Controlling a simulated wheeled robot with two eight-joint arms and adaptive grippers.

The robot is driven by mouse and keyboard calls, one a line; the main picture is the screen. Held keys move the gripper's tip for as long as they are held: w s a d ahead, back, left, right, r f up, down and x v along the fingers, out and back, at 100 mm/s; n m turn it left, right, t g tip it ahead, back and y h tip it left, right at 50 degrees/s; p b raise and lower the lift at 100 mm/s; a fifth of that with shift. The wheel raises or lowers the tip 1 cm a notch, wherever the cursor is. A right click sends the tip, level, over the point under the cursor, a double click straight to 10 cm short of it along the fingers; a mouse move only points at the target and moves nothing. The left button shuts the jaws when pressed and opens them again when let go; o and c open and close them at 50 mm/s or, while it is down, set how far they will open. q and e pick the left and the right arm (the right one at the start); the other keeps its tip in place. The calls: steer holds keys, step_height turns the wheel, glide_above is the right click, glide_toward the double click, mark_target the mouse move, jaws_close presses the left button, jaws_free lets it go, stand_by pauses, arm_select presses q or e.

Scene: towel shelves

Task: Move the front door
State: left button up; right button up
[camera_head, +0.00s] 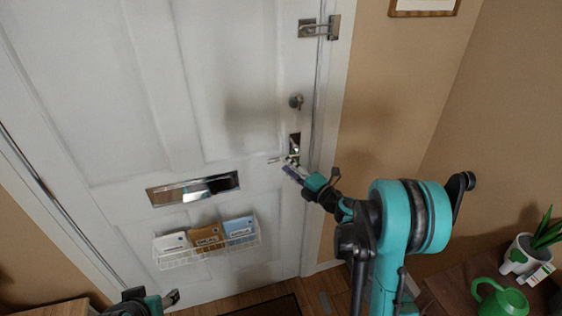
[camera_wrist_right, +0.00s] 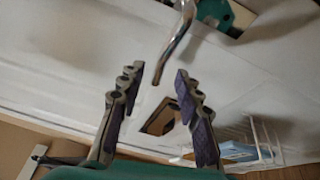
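The white front door (camera_head: 175,80) fills the left and middle of the head view and looks closed in its frame. Its metal lever handle (camera_head: 281,159) is near the right edge, below a round lock knob (camera_head: 296,102). My right gripper (camera_head: 291,172) is at the handle. In the right wrist view the gripper (camera_wrist_right: 158,83) is open, and the shiny lever (camera_wrist_right: 176,45) reaches down between its spread fingertips, with no clear contact. My left gripper (camera_head: 172,298) shows only partly at the bottom edge; its finger opening is unclear.
A latch (camera_head: 320,28) sits high on the door's right edge. A mail slot (camera_head: 193,188) and a white wire basket (camera_head: 208,250) with boxes are on the door. At lower right, a table (camera_head: 447,292) holds a green watering can (camera_head: 500,299) and a potted plant (camera_head: 525,252).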

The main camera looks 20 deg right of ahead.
steer(key=x, duration=0.5)
steer(key=shift+b, duration=0.4)
jaws_close()
